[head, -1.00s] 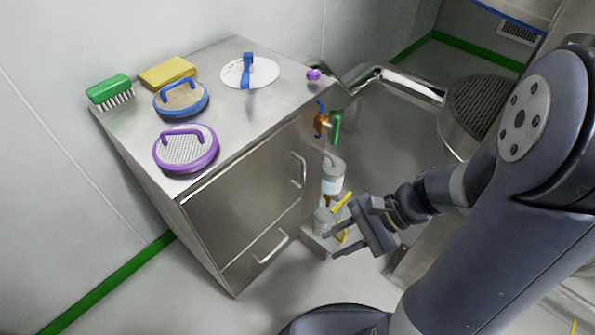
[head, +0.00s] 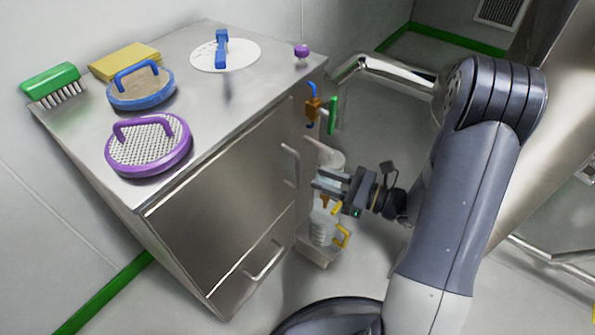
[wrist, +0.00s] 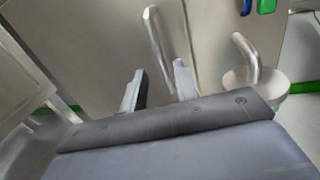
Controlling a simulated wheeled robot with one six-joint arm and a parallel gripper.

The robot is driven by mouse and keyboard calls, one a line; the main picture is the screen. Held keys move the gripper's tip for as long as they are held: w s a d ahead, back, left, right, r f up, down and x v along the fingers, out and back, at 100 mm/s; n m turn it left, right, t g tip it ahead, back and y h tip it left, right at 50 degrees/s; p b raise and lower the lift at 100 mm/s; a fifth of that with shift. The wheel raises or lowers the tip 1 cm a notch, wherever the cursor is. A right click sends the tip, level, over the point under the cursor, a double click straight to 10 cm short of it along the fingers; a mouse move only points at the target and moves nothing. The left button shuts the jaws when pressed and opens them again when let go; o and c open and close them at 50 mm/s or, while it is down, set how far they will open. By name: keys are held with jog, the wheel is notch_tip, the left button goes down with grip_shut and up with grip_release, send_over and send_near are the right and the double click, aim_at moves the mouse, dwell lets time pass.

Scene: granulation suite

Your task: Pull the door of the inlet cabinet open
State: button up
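The inlet cabinet (head: 190,215) is a brushed steel box at the left of the head view. Its door (head: 228,195) is closed, with a vertical bar handle (head: 290,165) near the right edge. My gripper (head: 316,181) is just right of this handle, pointing at it, with its fingers apart and nothing between the tips. In the wrist view the door handle (wrist: 158,45) stands ahead of the two open fingers (wrist: 158,85), roughly in line with the gap between them. I cannot tell the exact distance left.
A drawer handle (head: 265,262) sits low on the cabinet. A green brush (head: 52,82), yellow sponge (head: 124,60), blue-rimmed sieve (head: 140,90), purple-rimmed sieve (head: 150,147) and white disc (head: 240,56) lie on top. A green-handled valve (head: 332,114) and clear jug (head: 323,230) are beside its right side.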

aim_at(298, 185)
jog(key=b+x, duration=0.1)
jog(key=x, duration=0.6)
jog(key=shift+a, duration=0.15)
grip_shut()
dwell(0.4)
